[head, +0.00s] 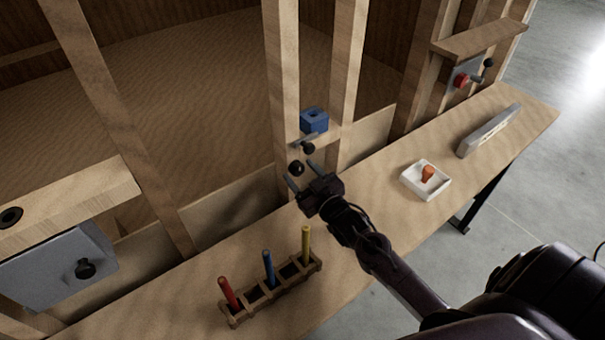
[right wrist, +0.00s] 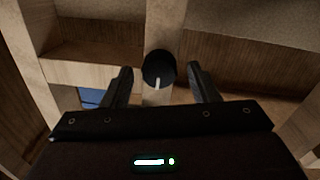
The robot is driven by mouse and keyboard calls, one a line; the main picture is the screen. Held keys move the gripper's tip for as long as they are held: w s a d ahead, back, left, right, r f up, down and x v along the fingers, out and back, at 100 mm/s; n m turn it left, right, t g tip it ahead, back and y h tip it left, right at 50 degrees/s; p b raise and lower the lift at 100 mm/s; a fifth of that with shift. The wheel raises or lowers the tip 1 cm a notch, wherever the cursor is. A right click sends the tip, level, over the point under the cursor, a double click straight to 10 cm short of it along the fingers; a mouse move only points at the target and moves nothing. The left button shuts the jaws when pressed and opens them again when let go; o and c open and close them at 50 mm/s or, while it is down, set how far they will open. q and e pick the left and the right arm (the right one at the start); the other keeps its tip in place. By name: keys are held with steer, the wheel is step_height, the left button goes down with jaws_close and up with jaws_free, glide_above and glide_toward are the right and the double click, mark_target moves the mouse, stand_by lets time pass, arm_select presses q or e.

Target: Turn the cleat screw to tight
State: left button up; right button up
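A round black knob (head: 296,167), which looks like the cleat screw, is on a wooden upright behind the bench. In the right wrist view the knob (right wrist: 159,68) shows a white mark on its face, pointing down in that picture. My right gripper (head: 301,176) is open, its two fingers apart and directed at the knob. In the right wrist view the knob lies between the fingertips (right wrist: 160,72), with a gap on both sides and no visible contact. My left gripper is not in view.
A blue block (head: 314,121) sits on a small ledge above the knob, with another dark knob (head: 307,148) below it. The bench holds a wooden rack (head: 270,290) of coloured sticks, a white tray (head: 414,187) with an orange piece, and a grey bar (head: 489,131). A grey box (head: 60,268) is left.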

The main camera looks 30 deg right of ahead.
steer(key=c, duration=0.9)
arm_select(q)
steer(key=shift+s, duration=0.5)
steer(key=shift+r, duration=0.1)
